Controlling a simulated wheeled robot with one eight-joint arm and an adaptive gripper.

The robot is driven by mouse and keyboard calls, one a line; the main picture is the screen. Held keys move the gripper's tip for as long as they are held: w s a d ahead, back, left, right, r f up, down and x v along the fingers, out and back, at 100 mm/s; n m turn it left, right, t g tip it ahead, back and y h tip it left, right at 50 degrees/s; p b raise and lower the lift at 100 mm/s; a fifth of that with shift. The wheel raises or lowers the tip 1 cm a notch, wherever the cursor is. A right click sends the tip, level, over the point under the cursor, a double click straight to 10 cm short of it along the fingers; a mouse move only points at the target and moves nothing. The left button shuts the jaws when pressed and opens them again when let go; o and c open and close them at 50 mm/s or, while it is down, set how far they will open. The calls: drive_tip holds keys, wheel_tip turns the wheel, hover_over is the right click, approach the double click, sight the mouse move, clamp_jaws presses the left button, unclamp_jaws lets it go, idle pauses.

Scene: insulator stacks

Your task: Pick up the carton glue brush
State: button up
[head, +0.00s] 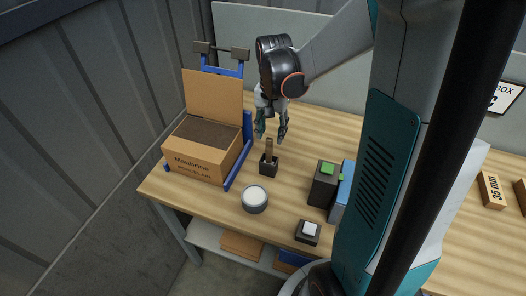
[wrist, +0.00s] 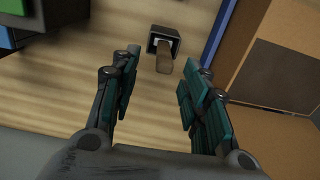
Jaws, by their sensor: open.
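The carton glue brush (head: 269,148) shows a brown wooden handle standing upright in a small dark square holder (head: 268,169) on the wooden table. Its lower end is hidden inside the holder. In the wrist view, the brush handle (wrist: 164,63) and the holder (wrist: 163,41) lie beyond the fingertips, between the two finger lines. My gripper (head: 271,134) is open and empty, pointing down, just above and behind the brush in the head view. Its teal-padded fingers (wrist: 160,72) are spread apart in the wrist view. I cannot tell whether a finger touches the handle.
An open cardboard carton (head: 203,158) in a blue frame (head: 240,167) stands left of the brush. A round white-topped tin (head: 255,198) is in front.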

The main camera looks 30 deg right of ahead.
sight(271, 139)
wheel_tip(271, 139, down, 5)
drive_tip(key=shift+w+f+b, duration=0.1)
drive_tip(key=shift+b, duration=0.4)
drive_tip(key=shift+w+f+b, duration=0.2)
drive_tip(key=shift+f+b, duration=0.25)
drive_tip(key=shift+f, duration=0.9)
drive_tip(key=shift+w+f+b, duration=0.15)
drive_tip(key=shift+f+b, duration=0.3)
drive_tip(key=shift+f, duration=0.85)
clamp_jaws()
